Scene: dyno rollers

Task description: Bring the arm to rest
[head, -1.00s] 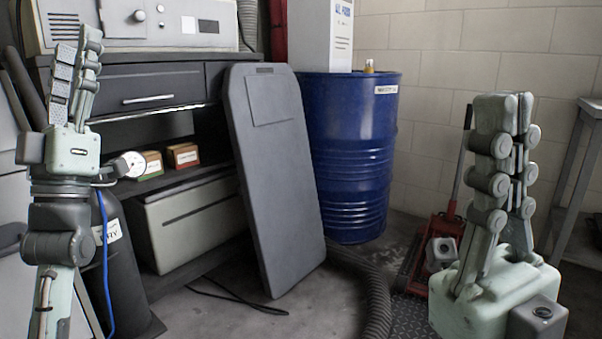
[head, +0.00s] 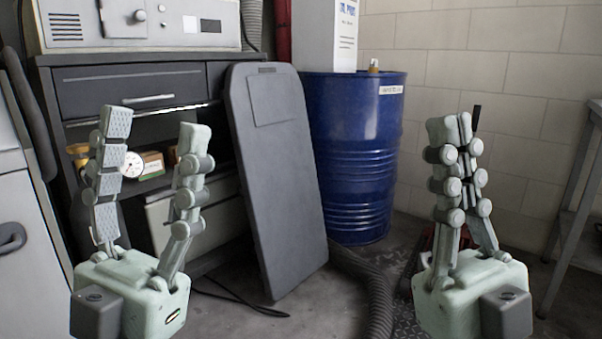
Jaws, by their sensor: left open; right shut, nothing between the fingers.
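My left gripper (head: 155,140) is upright at the lower left of the head view. Its two fingers stand apart, with nothing between them. It is in front of the dark drawer cabinet and hides part of the shelf. My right gripper (head: 457,130) is upright at the lower right, its fingertips together and empty. It is in front of the pale block wall and hides most of a red object on the floor. Neither gripper is seen touching anything.
A grey panel (head: 275,180) leans against the cabinet (head: 85,95) between my grippers. A blue drum (head: 352,150) stands behind it. A ribbed hose (head: 378,295) lies on the floor. A grey metal stand (head: 570,215) is at the right edge. Small boxes (head: 153,165) sit on the shelf.

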